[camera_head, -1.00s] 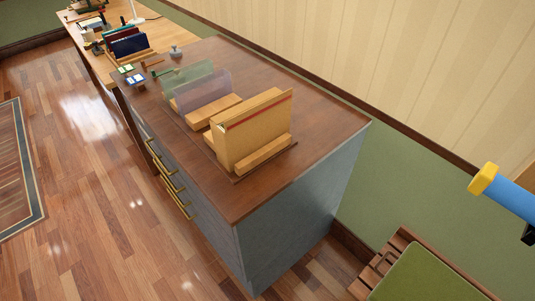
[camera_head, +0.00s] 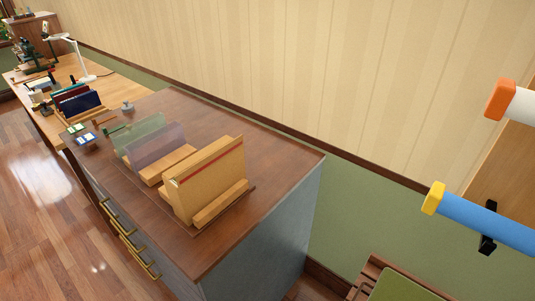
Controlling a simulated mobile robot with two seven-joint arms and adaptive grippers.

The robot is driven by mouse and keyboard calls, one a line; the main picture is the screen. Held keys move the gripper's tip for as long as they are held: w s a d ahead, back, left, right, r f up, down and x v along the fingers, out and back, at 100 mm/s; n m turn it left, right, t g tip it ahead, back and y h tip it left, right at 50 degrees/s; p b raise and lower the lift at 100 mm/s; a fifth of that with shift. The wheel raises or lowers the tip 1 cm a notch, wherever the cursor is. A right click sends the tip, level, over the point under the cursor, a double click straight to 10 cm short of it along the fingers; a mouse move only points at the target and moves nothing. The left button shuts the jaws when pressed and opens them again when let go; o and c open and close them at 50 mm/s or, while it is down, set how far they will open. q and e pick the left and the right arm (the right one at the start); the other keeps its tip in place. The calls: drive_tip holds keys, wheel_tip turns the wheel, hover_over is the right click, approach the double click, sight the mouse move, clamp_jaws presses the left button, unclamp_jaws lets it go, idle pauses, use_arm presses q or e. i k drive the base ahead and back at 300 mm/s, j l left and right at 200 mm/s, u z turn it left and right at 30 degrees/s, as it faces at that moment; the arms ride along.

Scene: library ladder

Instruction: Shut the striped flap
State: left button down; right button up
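A tan upright panel (camera_head: 210,180) with a thin red stripe along its upper edge stands in a wooden holder (camera_head: 222,206) at the near end of the dark wooden cabinet top. It is the only striped piece I can make out on the cabinet, and I cannot tell whether it is the flap. A translucent purple panel (camera_head: 157,150) and a translucent green panel (camera_head: 138,133) stand upright in holders behind it. Neither of my grippers is in view.
The cabinet (camera_head: 268,220) has brass handles (camera_head: 133,243) on its left face. A desk (camera_head: 105,88) with a lamp and books continues behind. A blue tube with a yellow end (camera_head: 480,220) and a white tube with an orange end (camera_head: 515,102) stick out at right. A green-topped wooden seat (camera_head: 398,287) is below.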

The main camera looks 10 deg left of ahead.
sight(198, 167)
drive_tip(key=j+z, duration=0.9)
drive_tip(key=k+j+z, duration=0.1)
drive_tip(key=j+z, duration=0.35)
drive_tip(key=k+j+z, duration=0.15)
drive_tip(key=j+z, duration=0.3)
drive_tip(key=k+j, duration=0.05)
drive_tip(key=j, duration=0.05)
